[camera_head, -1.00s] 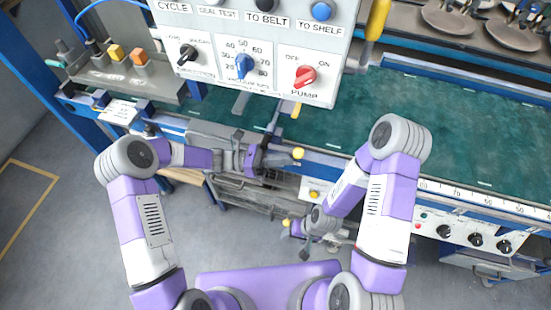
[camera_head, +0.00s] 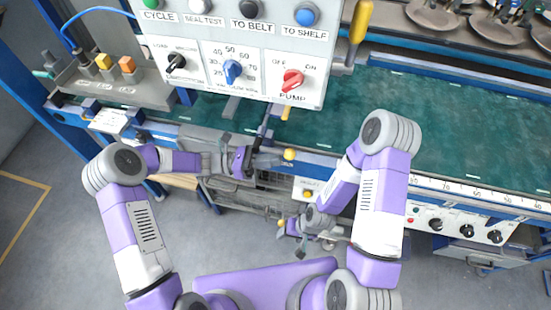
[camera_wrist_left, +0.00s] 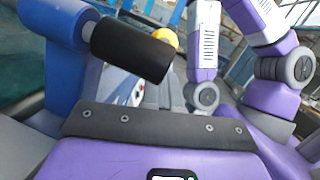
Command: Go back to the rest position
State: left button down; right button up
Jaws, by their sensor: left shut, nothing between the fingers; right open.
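My left gripper (camera_head: 254,160) is in front of the bench's front edge, below the control panel, in the head view. It is shut and empty, with its fingers small and dark there. In the left wrist view a black cylindrical handle (camera_wrist_left: 132,50) on a grey rod is close to the gripper's dark palm edge; I cannot tell whether they touch. My right gripper (camera_head: 290,238) is lower, in front of the bench and pointing left. It is open and holds nothing visible. Both my arms are bent in front of my body.
The control panel (camera_head: 208,91) with knobs and a red pump switch (camera_head: 291,80) overhangs the green belt (camera_head: 330,122). A yellow handle (camera_head: 361,22) stands at its right side. The bench's blue front rail and wire rack (camera_head: 240,195) are close to both grippers. Grey floor (camera_head: 70,240) is open at left.

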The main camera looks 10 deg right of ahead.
pick_arm(q)
jog(key=v, duration=0.6)
jog(key=shift+p, duration=0.4)
jog(key=shift+a+f, duration=0.1)
jog(key=shift+a, duration=0.05)
jog(key=s+f+m+g+y, duration=0.1)
jog(key=s+f+m+y, duration=0.3)
jog(key=s+f+y, duration=0.5)
jog(key=s+a+f+m+t+y, duration=0.2)
jog(key=s+a+f+m+y, duration=0.1)
jog(key=s+a+f+m, duration=0.1)
jog(key=s+a+f+m+t+y+p, duration=0.1)
jog(key=s+a+f+m+t+y, duration=0.2)
jog(key=a+f+m, duration=0.2)
notch_tip(320, 180, down, 3)
jog(key=m, duration=0.3)
jog(key=shift+s+r, duration=0.15)
jog(key=shift+s, duration=0.25)
